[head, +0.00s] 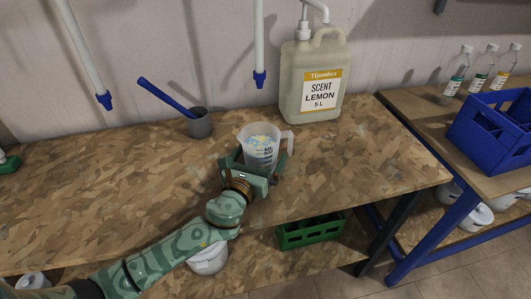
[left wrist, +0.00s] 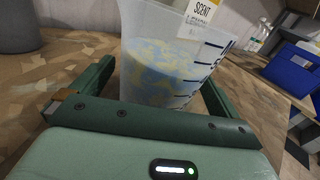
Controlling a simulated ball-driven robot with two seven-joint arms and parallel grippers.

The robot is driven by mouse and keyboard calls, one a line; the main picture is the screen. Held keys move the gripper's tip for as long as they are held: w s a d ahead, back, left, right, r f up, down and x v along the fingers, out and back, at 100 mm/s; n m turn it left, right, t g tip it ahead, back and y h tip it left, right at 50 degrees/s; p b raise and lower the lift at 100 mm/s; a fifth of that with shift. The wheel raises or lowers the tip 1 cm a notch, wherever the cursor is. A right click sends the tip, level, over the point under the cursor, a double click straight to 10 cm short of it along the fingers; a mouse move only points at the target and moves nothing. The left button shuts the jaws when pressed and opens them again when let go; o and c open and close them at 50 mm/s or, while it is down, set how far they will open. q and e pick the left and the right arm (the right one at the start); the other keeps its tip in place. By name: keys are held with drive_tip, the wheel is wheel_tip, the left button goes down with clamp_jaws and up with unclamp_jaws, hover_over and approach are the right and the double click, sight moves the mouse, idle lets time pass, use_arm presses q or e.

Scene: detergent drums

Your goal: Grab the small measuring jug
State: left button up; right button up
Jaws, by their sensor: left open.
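The small measuring jug (head: 259,147) is a clear cup with blue markings and a handle on its right side. It stands upright on the wooden table (head: 350,160) and holds some yellow and white-blue contents. My left gripper (head: 262,165) is at the jug's near side, with its open fingers on either side of the lower body. In the left wrist view the jug (left wrist: 165,62) stands between the two green fingers (left wrist: 150,100). I cannot tell whether either finger touches it. My right gripper is not in view.
A large lemon canister (head: 313,80) with a pump stands behind the jug. A grey cup (head: 200,124) with a blue stick (head: 165,97) is at back left. Two pipes with blue ends hang behind. A blue crate (head: 495,128) and bottles stand on the right table. A green crate (head: 310,232) is below.

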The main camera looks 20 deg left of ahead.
use_arm(q)
drive_tip(key=shift+w, duration=0.9)
drive_tip(key=c, duration=1.3)
drive_tip(key=shift+c, duration=0.8)
drive_tip(key=shift+r, duration=0.1)
